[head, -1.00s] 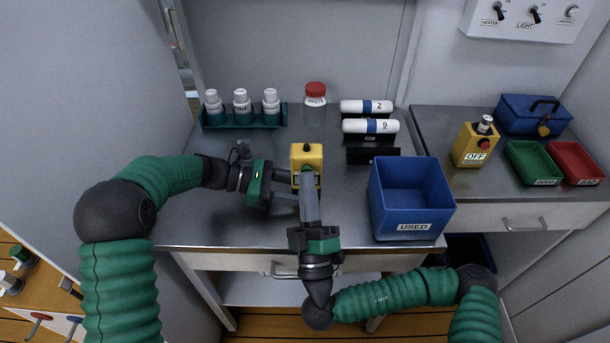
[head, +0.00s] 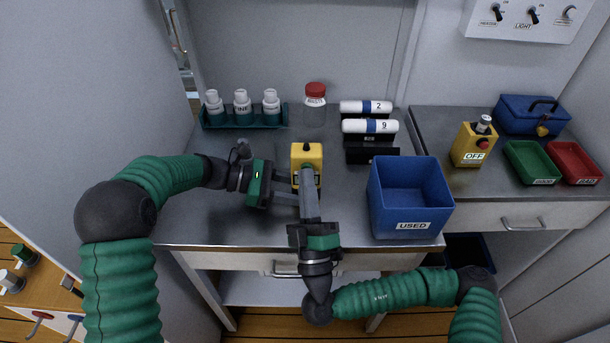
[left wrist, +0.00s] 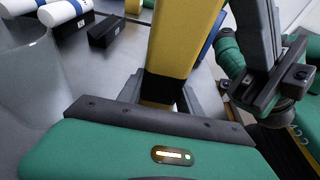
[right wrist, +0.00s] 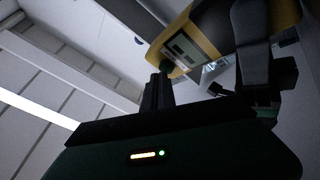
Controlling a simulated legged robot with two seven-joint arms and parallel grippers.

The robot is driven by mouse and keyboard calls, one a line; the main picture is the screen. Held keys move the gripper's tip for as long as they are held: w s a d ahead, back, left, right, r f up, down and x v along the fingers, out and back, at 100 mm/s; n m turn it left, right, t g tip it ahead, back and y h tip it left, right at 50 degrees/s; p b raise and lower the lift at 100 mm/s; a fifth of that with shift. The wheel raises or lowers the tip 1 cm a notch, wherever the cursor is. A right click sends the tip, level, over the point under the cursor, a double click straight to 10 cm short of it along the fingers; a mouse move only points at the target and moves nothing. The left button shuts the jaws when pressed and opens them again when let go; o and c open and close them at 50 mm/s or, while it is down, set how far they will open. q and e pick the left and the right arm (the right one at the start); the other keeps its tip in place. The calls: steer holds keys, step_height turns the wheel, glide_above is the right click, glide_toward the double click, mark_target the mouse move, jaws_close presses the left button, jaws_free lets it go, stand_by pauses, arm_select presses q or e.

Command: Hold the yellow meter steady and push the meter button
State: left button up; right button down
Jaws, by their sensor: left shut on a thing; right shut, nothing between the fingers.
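In the right wrist view the meter's display (right wrist: 186,50) shows. A small green button (right wrist: 165,66) is right at the right fingertips (right wrist: 157,88); I cannot tell whether they touch.
The blue USED bin (head: 411,198) stands right of my right gripper. A rack of bottles (head: 243,118), a red-lidded jar (head: 315,105) and white cylinders (head: 368,126) stand behind. A yellow OFF box (head: 472,146) is on the right counter.

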steer(key=shift+w+d+h, duration=0.1)
steer(key=shift+h, duration=0.2)
steer(key=shift+f, duration=0.25)
arm_select(q)
steer(key=shift+w+f, duration=0.15)
steer(key=shift+w, duration=0.1)
steer(key=o, duration=1.1)
steer(key=shift+c, duration=0.2)
steer(key=shift+s, duration=0.1)
arm_select(e)
steer(key=s, duration=0.6)
